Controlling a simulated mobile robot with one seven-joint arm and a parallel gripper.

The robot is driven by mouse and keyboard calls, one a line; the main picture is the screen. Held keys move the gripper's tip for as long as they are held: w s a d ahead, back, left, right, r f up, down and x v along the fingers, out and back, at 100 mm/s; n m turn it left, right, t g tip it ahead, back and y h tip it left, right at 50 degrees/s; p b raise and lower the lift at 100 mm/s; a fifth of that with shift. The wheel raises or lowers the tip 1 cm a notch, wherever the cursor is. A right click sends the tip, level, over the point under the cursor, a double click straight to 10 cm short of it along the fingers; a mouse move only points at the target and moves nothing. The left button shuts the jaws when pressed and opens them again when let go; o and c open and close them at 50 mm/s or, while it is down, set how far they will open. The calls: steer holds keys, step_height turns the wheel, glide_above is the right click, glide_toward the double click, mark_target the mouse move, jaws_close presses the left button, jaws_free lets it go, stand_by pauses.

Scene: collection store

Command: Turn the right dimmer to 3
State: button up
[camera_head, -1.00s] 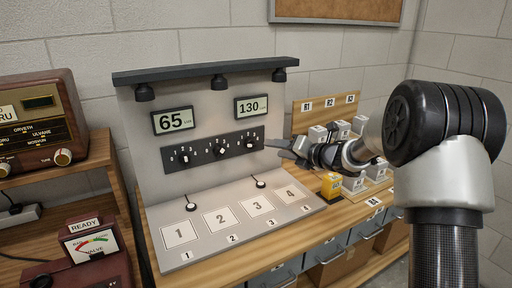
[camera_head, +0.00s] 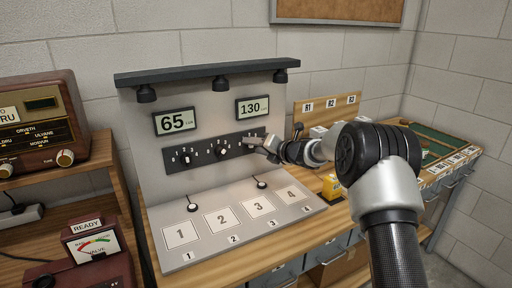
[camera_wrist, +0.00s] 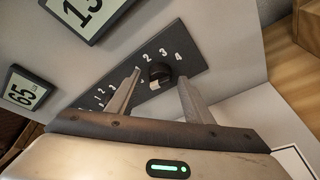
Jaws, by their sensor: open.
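The black dimmer strip (camera_head: 205,152) is on the grey upright panel, with the left dimmer (camera_head: 185,160) and middle dimmer (camera_head: 221,151) visible. The right dimmer is hidden behind my gripper in the head view. In the wrist view the right dimmer (camera_wrist: 159,74) is a black knob with a pale pointer, under an arc of numbers including 2, 3 and 4. My gripper (camera_head: 262,142) is open in front of it; the wrist view shows my gripper (camera_wrist: 155,84) with a finger on either side of the knob. Whether the fingers touch it I cannot tell.
Displays read 65 (camera_head: 175,121) and 130 (camera_head: 252,107) above the strip. Lamps hang from the dark top bar (camera_head: 205,72). Numbered pads lie on the grey base (camera_head: 215,248). A yellow block (camera_head: 331,186) stands to the right. A red READY meter (camera_head: 90,245) is at lower left.

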steer(key=c, duration=1)
steer(key=shift+c, duration=0.2)
steer(key=shift+d+m, duration=0.1)
steer(key=shift+m, duration=0.3)
steer(key=m+y+b, duration=0.1)
steer(key=m, duration=0.3)
steer(key=f+m+t+y+b, duration=0.1)
steer(key=m+y+b, duration=0.1)
steer(key=m, duration=0.3)
steer(key=m+t+y+b, duration=0.1)
steer(key=m+b, duration=0.1)
steer(key=m, duration=0.3)
steer(key=shift+w+d+f+y, duration=0.1)
steer(key=shift+f+y, duration=0.1)
steer(key=shift+y, duration=0.2)
steer(key=m+t+b, duration=0.1)
steer(key=m+b, duration=0.1)
steer(key=m, duration=0.2)
steer(key=shift+f+b, duration=0.1)
steer(key=shift+b, duration=0.2)
steer(key=shift+m+t+b, duration=0.9)
steer(key=shift+m, duration=1.3)
steer(key=shift+m+h, duration=0.3)
